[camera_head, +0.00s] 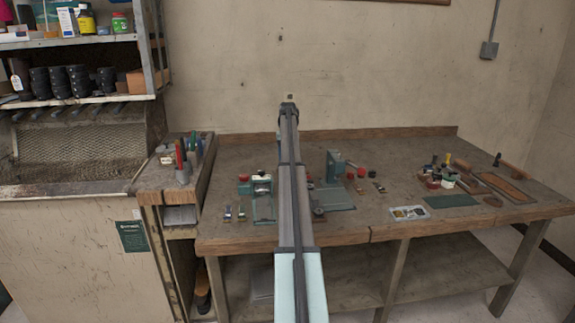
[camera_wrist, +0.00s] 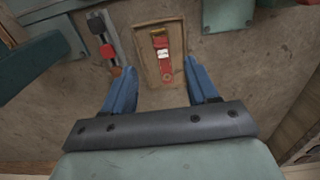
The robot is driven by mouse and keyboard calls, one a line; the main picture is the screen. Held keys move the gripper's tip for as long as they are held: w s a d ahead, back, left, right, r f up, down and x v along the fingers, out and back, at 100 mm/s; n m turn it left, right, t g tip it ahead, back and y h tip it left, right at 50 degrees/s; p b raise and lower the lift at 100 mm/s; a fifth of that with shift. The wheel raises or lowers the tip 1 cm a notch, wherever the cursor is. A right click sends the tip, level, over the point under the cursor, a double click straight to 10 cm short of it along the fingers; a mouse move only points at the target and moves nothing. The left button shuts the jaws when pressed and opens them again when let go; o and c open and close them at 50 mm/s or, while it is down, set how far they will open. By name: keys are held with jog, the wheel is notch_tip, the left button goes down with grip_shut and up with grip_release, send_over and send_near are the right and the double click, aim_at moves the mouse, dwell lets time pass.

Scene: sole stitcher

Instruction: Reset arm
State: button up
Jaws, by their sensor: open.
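My gripper (camera_wrist: 160,78) is open in the wrist view, with its two blue fingers apart and nothing between them. A small red-and-white object with a yellowish end (camera_wrist: 162,48) lies on a brown rectangular plate (camera_wrist: 177,62) just beyond the fingertips; I cannot tell how high the gripper is above it. In the head view my arm reaches forward over the workbench (camera_head: 360,225), and my gripper is hidden there.
Green machine parts (camera_head: 335,170) with red knobs stand on the bench beside my arm. A green mat (camera_head: 451,200) and loose tools lie to the right. A rack of handled tools (camera_head: 183,160) and a shelf unit (camera_head: 95,98) stand at left.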

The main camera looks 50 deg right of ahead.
jog(key=shift+r, duration=0.7)
jog(key=shift+a, duration=0.1)
